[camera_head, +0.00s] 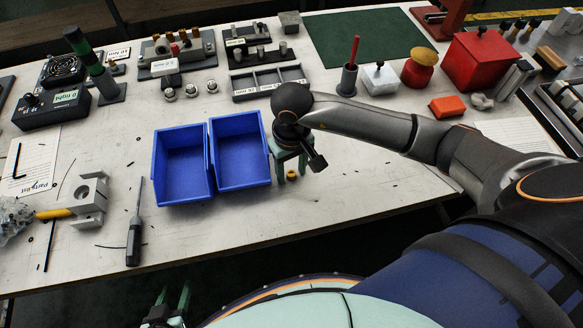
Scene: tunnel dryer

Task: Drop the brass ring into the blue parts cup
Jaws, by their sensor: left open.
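Two blue open bins stand side by side at the middle of the bench, a left one (183,190) and a right one (240,178); both look empty. No separate blue cup is distinct from them. A small brass ring (291,176) lies on the bench just right of the right bin. My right gripper (291,172) points down over the ring, its green fingers apart on either side; whether they touch it I cannot tell. My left gripper (172,298) is low at the bottom edge, in front of the bench, open and empty.
A screwdriver (134,240) and a grey clamp block (90,198) lie left of the bins. The bench front below the ring is mostly clear.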

